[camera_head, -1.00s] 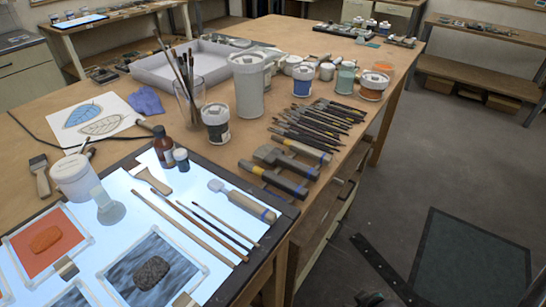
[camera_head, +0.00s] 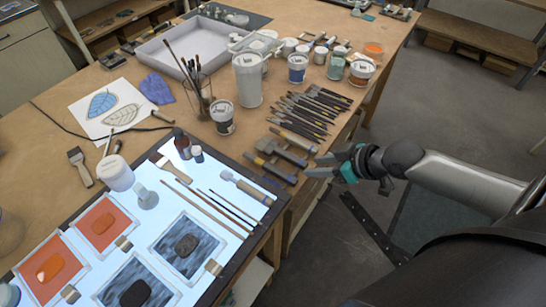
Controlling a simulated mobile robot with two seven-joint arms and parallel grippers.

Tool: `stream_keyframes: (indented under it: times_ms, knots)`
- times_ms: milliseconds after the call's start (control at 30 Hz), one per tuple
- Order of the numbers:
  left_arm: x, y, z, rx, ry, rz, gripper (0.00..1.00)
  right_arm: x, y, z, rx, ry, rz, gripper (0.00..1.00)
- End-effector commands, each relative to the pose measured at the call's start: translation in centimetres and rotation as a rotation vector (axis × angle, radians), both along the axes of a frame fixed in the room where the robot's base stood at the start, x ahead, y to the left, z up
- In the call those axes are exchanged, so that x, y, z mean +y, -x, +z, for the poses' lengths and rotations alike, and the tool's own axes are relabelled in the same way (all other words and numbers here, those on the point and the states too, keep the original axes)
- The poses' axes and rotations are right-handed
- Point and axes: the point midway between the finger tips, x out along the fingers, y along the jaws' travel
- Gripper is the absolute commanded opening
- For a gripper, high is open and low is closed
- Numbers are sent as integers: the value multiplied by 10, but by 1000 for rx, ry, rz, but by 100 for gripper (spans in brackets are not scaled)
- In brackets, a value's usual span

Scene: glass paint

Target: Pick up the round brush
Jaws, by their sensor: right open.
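Several slim brushes are in view, and I cannot tell for sure which is the round brush. Thin-handled brushes (camera_head: 229,207) lie slanted on the lit panel (camera_head: 165,222). A row of dark brushes (camera_head: 308,108) lies on the wooden table, and more brushes stand in a glass jar (camera_head: 199,98). My right gripper (camera_head: 314,166) reaches in from the right. It is open and empty at the table's right edge, beside the clamp-like tools and apart from the brushes. My left gripper is not in view.
Clamp-like tools (camera_head: 276,160) lie near the table's right edge. A tall white canister (camera_head: 248,80) and paint jars (camera_head: 298,68) stand behind. A white tray (camera_head: 168,62) is at the back. Framed orange and grey panes (camera_head: 106,226) cover the lit panel's left part.

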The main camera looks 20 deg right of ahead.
Motion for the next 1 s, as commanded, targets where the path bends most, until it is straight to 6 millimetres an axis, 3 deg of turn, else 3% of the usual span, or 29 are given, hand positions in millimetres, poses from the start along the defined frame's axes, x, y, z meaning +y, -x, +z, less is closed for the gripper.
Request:
stream_keyframes:
  times_ms: [33, 100, 267, 1000]
  knots:
    - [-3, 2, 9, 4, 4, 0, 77, 6, 2, 15, 1, -5, 22, 42]
    - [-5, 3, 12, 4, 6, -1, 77, 12, 3, 23, 1, -12, 40, 42]
    - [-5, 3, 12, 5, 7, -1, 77, 18, 1, 26, -1, -18, 54, 42]
    - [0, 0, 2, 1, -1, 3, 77, 51, -56, -41, 0, -19, 53, 42]
